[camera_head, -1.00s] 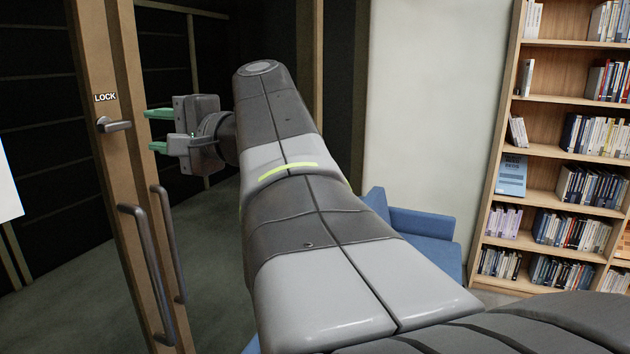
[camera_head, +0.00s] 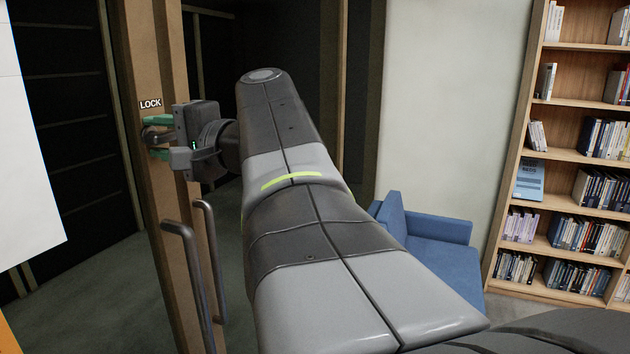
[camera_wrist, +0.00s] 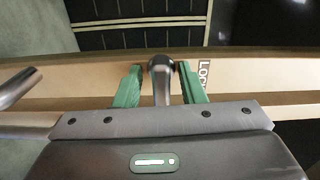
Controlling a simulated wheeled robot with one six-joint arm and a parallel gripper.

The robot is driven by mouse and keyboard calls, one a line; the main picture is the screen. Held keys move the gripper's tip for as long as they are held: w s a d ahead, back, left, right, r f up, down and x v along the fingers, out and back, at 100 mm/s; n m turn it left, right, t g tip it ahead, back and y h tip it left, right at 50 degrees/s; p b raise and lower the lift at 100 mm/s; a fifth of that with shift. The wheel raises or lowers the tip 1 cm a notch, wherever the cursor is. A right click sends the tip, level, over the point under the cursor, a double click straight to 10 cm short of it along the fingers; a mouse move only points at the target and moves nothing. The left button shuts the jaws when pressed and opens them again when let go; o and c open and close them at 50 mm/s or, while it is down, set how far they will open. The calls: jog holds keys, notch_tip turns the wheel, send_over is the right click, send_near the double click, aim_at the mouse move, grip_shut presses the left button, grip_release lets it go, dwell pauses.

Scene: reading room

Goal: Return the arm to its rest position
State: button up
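My gripper (camera_head: 157,137) has green fingers and is at the LOCK lever handle (camera_head: 150,134) on the wooden door edge. In the wrist view my gripper (camera_wrist: 160,84) has its fingers on either side of the dark lever handle (camera_wrist: 162,72). The fingers are apart, with narrow gaps to the lever, so it looks open around it. My arm reaches out from the lower right. The head view partly hides the lever behind the fingers.
The LOCK label (camera_head: 151,104) is just above the lever. Long pull handles (camera_head: 187,265) stand below my gripper. A blue armchair (camera_head: 440,255) and a bookcase (camera_head: 560,150) are to the right. A white panel (camera_head: 25,180) is at left.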

jog(key=shift+s+d+n, duration=0.2)
jog(key=shift+d+n, duration=0.35)
jog(key=shift+n, duration=0.15)
jog(key=shift+w+a+n+b, duration=0.1)
jog(key=shift+a+n+b, duration=0.2)
jog(key=shift+n, duration=0.5)
jog(key=shift+d+n, duration=0.15)
jog(key=shift+n, duration=0.75)
jog(key=n, duration=0.3)
jog(key=shift+r, duration=0.1)
jog(key=shift+n, duration=0.5)
